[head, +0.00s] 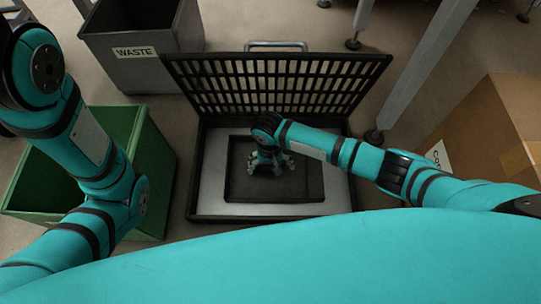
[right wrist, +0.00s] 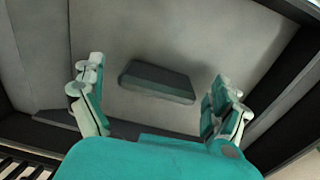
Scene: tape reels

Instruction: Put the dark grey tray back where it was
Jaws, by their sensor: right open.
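The dark grey tray (head: 308,182) lies in a black-rimmed crate (head: 340,198) with a light floor, in the middle of the head view. My right gripper (head: 269,165) is over the tray's inside, pointing down, with its fingers spread. In the right wrist view a small dark block (right wrist: 158,81) on a grey surface shows between the open fingers of the right gripper, apart from both; whether it belongs to the tray I cannot tell. My right forearm hides part of the tray's far side. My left arm shows at the left, but its gripper is out of view.
The crate's slatted black lid (head: 275,85) stands open at the back. A grey WASTE bin (head: 140,72) is at the back left, a green bin (head: 150,165) at the left. A cardboard box (head: 490,125) and metal legs (head: 420,70) stand at the right.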

